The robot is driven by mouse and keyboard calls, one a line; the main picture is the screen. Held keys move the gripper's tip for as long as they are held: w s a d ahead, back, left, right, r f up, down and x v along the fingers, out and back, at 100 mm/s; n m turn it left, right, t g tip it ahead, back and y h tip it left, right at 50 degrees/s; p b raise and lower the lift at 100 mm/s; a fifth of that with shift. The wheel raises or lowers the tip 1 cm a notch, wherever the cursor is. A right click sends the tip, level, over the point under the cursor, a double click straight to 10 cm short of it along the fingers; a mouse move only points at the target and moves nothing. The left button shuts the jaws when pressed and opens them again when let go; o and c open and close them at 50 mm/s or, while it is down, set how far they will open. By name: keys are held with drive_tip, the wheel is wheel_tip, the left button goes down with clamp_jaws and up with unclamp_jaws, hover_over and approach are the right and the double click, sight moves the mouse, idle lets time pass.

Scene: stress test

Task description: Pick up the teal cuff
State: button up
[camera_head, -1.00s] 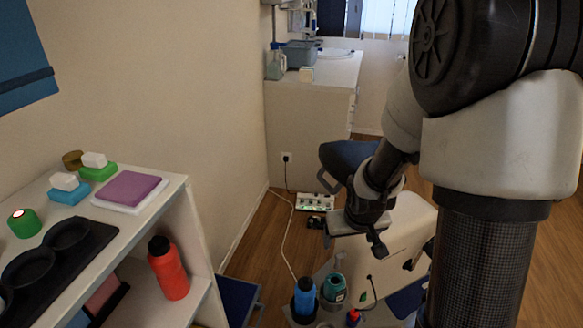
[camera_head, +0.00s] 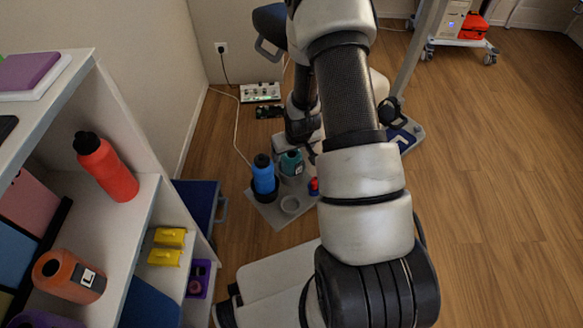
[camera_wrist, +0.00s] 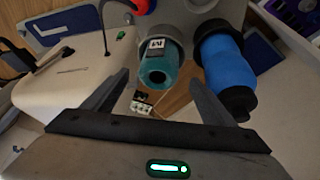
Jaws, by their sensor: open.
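The teal cuff (camera_wrist: 160,66) is a rolled cylinder with a dark hollow end and a small white label. In the wrist view it sits in a grey holder, between and beyond the fingertips. In the head view the teal cuff (camera_head: 291,161) stands beside the blue bottle, partly hidden by my arm. My gripper (camera_wrist: 157,82) is open and empty, with one finger on each side of the cuff in the picture. I cannot tell how far apart they are in depth. In the head view my gripper (camera_head: 308,140) is just above and right of the cuff.
The blue bottle (camera_wrist: 226,66) stands close to the cuff, near my right finger; it also shows in the head view (camera_head: 263,176). A red item (camera_head: 314,185) is on the grey tray (camera_head: 268,212). A shelf with an orange cuff (camera_head: 68,276) and a red bottle (camera_head: 106,168) stands left.

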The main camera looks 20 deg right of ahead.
drive_tip(key=b+x, duration=0.2)
drive_tip(key=x, duration=0.3)
drive_tip(key=shift+d+f, duration=0.1)
drive_tip(key=shift+f, duration=0.3)
drive_tip(key=c, duration=1.2)
drive_tip(key=s+a+r+p, duration=0.3)
drive_tip(key=r+p, duration=0.5)
drive_tip(key=r, duration=0.7)
drive_tip(key=s+a+r+p, duration=0.2)
drive_tip(key=a+r+p, duration=0.2)
drive_tip(key=r+p, duration=0.4)
drive_tip(key=s+a+r+p, duration=0.3)
drive_tip(key=r+p, duration=0.6)
drive_tip(key=r, duration=1.3)
drive_tip(key=shift+s+a+r, duration=0.15)
drive_tip(key=shift+s+a, duration=0.1)
drive_tip(key=shift+s, duration=0.1)
drive_tip(key=shift+c, duration=0.2)
